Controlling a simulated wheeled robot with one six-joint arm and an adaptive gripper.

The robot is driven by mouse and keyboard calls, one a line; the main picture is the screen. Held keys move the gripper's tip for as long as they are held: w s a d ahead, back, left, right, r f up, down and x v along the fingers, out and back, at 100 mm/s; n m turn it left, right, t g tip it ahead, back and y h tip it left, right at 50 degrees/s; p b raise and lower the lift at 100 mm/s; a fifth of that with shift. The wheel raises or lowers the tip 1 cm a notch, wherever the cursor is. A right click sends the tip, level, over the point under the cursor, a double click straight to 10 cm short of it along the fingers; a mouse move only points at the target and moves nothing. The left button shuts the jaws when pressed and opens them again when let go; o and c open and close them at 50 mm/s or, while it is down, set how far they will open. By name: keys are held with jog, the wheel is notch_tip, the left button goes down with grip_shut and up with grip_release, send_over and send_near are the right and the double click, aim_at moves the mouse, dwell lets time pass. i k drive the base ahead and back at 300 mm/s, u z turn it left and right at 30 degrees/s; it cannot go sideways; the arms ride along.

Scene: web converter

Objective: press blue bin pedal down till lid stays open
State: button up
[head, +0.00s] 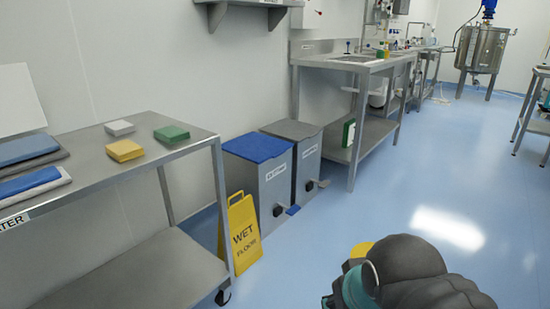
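The blue bin is a grey box with a blue lid (258,148) and a front label (274,173), standing against the wall left of centre in the head view. Its lid looks shut. Its blue pedal (293,210) sticks out low at the front, just above the floor. A dark part at its lower front is too small to make out. Parts of my arm show at the bottom right, on the near side of the bin and well apart from it in the picture. My gripper's fingers are not visible.
A grey-lidded bin (291,130) with its own pedal (322,184) stands beside the blue one, on its right. A yellow wet-floor sign (244,234) stands close at its left front, by a steel trolley (100,160). The blue floor (360,205) to the right is clear.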

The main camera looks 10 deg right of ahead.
aim_at(291, 211)
jog(key=z, duration=0.5)
jog(key=i, duration=2.3)
jog(key=u, duration=0.25)
